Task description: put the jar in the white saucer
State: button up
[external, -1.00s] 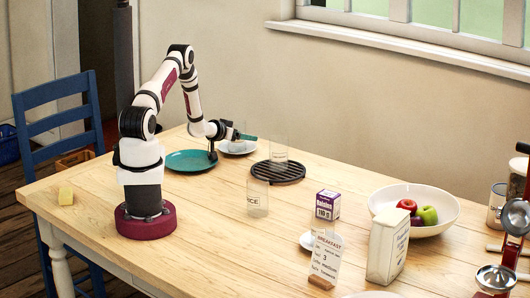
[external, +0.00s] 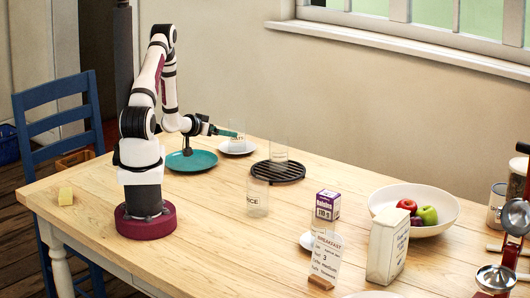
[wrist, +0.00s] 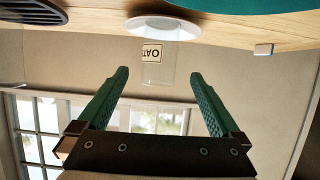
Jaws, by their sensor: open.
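A clear jar with an "OAT" label (wrist: 153,55) stands on a white saucer (wrist: 138,24), shown upside down in the wrist view. In the external view the jar (external: 236,138) stands upright on that saucer (external: 237,150), at the back of the table. My gripper (external: 229,133) is open just left of this jar. In the wrist view the green fingers (wrist: 160,75) are spread and empty, with the jar beyond their tips, apart from them.
A teal plate (external: 190,166) lies under my wrist. A black trivet (external: 278,175) bears another clear jar (external: 279,150); a "RICE" jar (external: 257,199) stands in front. A raisins box (external: 327,205), fruit bowl (external: 440,222), carton (external: 387,247) and breakfast card (external: 326,262) stand at right.

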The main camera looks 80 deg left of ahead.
jog(key=shift+s+d+r, duration=0.1)
jog(key=w+d+r+m+g+h, duration=0.1)
jog(key=w+d+r+m+h, duration=0.25)
jog(key=w+d, duration=0.4)
jog(key=d+r+m+g+h, duration=0.1)
jog(key=d+r+m+g, duration=0.15)
jog(key=d, duration=0.55)
jog(key=d+r+m+g+h, duration=0.15)
jog(key=d+r, duration=0.25)
jog(key=d, duration=0.4)
jog(key=s+d+r+m+g, duration=0.2)
jog(key=s+d+m, duration=0.1)
jog(key=s+d, duration=0.5)
jog(key=s+d+r+m+g+h, duration=0.1)
jog(key=s+d+r+m+g, duration=0.1)
jog(key=s+d, duration=0.6)
jog(key=shift+s+d+r+m+g+h, duration=0.15)
jog(key=shift+d+r+m+g+h, duration=0.15)
jog(key=shift+d+r+m, duration=0.55)
